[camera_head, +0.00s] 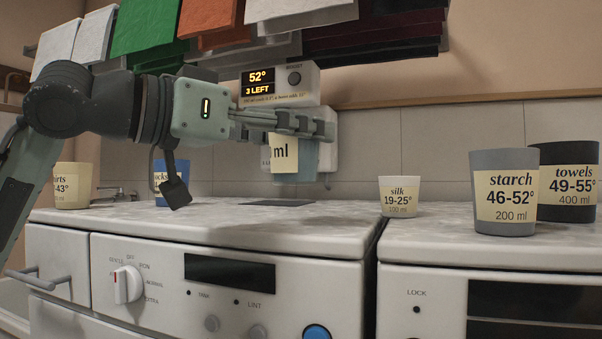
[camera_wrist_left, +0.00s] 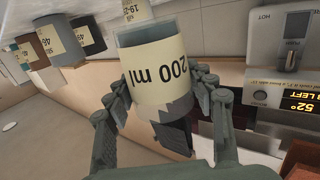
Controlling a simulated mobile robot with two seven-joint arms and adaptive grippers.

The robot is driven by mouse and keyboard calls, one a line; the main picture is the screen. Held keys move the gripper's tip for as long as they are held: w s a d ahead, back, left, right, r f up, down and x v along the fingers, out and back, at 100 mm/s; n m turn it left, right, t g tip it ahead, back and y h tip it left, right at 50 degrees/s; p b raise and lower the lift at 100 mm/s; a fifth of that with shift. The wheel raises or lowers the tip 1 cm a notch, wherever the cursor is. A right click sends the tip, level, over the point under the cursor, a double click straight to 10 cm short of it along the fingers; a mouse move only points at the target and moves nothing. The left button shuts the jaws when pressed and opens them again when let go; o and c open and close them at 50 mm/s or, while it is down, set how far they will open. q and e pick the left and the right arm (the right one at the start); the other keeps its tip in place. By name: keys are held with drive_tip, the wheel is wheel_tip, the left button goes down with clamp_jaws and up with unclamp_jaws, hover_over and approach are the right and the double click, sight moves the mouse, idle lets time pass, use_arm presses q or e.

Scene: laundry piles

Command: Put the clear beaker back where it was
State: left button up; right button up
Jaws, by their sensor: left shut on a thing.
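The clear beaker (camera_head: 303,164) is bluish and see-through, with a cream label of which only "ml" reads in the head view. In the left wrist view the beaker (camera_wrist_left: 160,80) sits between my fingers and its label reads "200 ml". My left gripper (camera_head: 318,127) is shut on the beaker and holds it above the counter, in front of the dispenser. A dark flat patch (camera_head: 277,202) lies on the counter below it. My right gripper is not in view.
The dispenser (camera_head: 281,84) shows "52°" and "3 LEFT". A silk cup (camera_head: 399,196), a grey starch cup (camera_head: 504,192) and a black towels cup (camera_head: 569,180) stand at right. A shirts cup (camera_head: 73,185) and blue socks cup (camera_head: 160,178) stand at left. Folded cloths hang above.

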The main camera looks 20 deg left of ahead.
sight(301, 174)
use_arm(q)
drive_tip(key=shift+w+d+f, duration=0.2)
drive_tip(key=shift+w+f, duration=0.05)
drive_tip(key=shift+w, duration=0.1)
drive_tip(key=shift+f, duration=0.3)
drive_tip(key=shift+f+b, duration=0.45)
drive_tip(key=shift+f, duration=1.25)
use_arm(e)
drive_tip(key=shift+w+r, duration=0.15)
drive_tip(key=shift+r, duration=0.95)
use_arm(q)
drive_tip(key=shift+f, duration=0.2)
drive_tip(key=o, duration=0.8)
drive_tip(key=shift+c, duration=0.2)
drive_tip(key=o, duration=0.4)
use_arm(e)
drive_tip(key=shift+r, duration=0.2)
